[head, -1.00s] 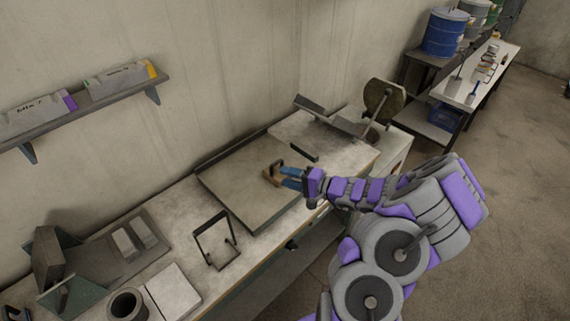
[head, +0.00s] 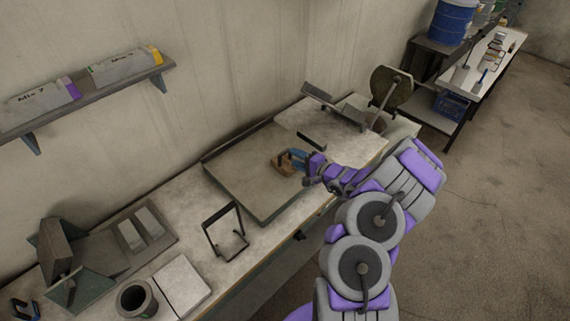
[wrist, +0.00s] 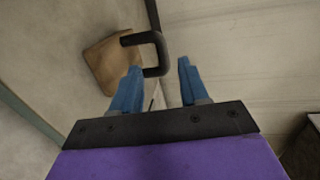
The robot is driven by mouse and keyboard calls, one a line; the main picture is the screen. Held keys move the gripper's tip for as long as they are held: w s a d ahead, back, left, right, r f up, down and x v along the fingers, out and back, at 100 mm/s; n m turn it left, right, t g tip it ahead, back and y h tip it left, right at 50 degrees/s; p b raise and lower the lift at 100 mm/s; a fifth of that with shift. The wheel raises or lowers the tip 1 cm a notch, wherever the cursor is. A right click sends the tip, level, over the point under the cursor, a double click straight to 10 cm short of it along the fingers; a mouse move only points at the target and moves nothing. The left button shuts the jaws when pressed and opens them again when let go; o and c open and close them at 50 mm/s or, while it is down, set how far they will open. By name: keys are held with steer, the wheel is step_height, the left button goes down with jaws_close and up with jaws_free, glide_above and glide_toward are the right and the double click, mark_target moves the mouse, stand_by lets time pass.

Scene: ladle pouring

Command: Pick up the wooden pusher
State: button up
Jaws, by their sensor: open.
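The wooden pusher (head: 281,166) is a small brown block with a dark handle. It rests on the flat grey tray (head: 237,181) on the workbench. In the wrist view its wooden block (wrist: 106,63) lies at upper left, and its black looped handle (wrist: 160,50) sticks out to the right. My gripper (head: 295,158) is just beside the pusher at its right. Its blue fingers (wrist: 160,78) are apart, with the end of the handle just beyond the gap between them. Nothing is visibly held. I cannot tell whether a finger touches the handle.
A black wire stand (head: 224,231) and a dark cup (head: 136,300) stand at the front left of the bench. A metal scoop-like fixture (head: 335,110) sits behind on the right. A wall shelf (head: 83,97) holds two bags. The floor at right is clear.

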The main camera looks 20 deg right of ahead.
mark_target(286, 152)
steer(key=shift+w+a+f, duration=0.1)
steer(key=shift+w+a, duration=0.15)
steer(key=shift+w, duration=0.3)
steer(key=x, duration=0.4)
steer(key=shift+w+d+b, duration=0.15)
steer(key=shift+d+b, duration=0.1)
steer(key=shift+b, duration=0.05)
steer(key=shift+w+a, duration=0.3)
steer(key=shift+w, duration=0.15)
steer(key=shift+s, duration=0.1)
jaws_close()
